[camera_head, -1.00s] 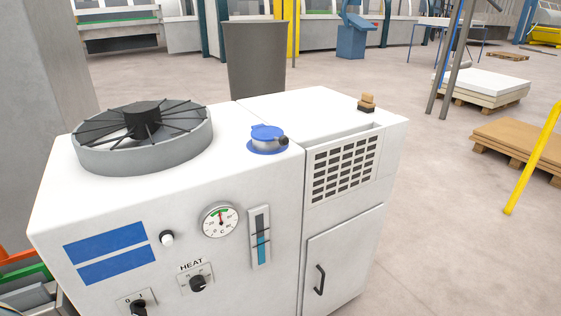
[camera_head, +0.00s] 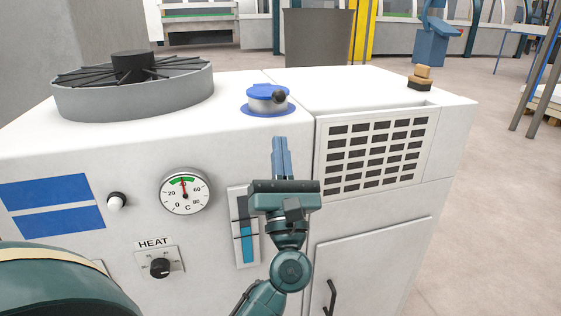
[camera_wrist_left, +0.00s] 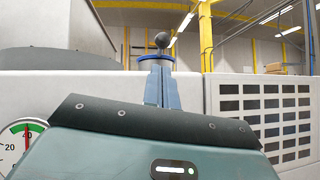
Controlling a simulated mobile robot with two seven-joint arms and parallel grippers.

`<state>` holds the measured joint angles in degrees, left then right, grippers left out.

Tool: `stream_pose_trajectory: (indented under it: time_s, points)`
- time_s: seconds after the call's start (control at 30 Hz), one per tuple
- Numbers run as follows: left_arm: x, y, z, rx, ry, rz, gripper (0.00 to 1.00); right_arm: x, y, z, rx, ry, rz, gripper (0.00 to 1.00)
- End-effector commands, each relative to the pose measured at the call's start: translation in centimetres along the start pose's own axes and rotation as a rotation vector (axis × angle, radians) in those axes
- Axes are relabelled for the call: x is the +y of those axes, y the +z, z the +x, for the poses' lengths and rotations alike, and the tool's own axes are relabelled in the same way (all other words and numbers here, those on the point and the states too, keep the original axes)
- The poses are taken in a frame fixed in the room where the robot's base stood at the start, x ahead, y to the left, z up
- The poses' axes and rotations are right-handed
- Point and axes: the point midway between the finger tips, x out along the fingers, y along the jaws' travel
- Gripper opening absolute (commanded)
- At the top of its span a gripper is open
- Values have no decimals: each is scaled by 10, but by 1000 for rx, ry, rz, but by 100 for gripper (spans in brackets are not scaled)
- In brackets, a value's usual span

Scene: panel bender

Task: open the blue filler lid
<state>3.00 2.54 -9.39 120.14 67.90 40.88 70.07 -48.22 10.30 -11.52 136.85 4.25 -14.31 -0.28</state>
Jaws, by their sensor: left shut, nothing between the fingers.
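The blue filler lid (camera_head: 267,92) sits closed on a short grey neck with a blue base ring, on top of the white machine (camera_head: 335,86). A dark round knob (camera_head: 279,97) sticks out at its right front side. My left gripper (camera_head: 281,145) is in front of the machine, just below and in front of the lid, its fingers together and pointing up, empty. It is apart from the lid. In the left wrist view the fingers (camera_wrist_left: 160,88) point toward the filler (camera_wrist_left: 157,60) and its knob (camera_wrist_left: 161,40). My right gripper is not in view.
A round black fan in a grey ring (camera_head: 135,95) stands left of the lid. A vent grille (camera_head: 378,155) is to the right, with a wooden-topped knob (camera_head: 421,78) behind it. A gauge (camera_head: 185,193) and heat switch (camera_head: 160,267) are on the front.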

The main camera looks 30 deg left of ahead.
Motion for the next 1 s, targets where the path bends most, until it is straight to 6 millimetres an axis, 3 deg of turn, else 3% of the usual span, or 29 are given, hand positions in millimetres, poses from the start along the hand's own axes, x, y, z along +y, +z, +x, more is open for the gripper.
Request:
stream_pose_trajectory:
  time_s: [0.1, 0.3, 0.77, 1.0]
  points:
    - [1, 3, 26, -2, 1, 2, 0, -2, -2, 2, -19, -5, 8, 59]
    - [0, 1, 51, -2, -1, 5, 0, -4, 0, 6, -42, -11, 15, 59]
    - [0, 0, 58, -1, -2, 5, 0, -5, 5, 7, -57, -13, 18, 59]
    - [-3, 5, 66, 30, -5, -2, 0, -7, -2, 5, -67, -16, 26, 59]
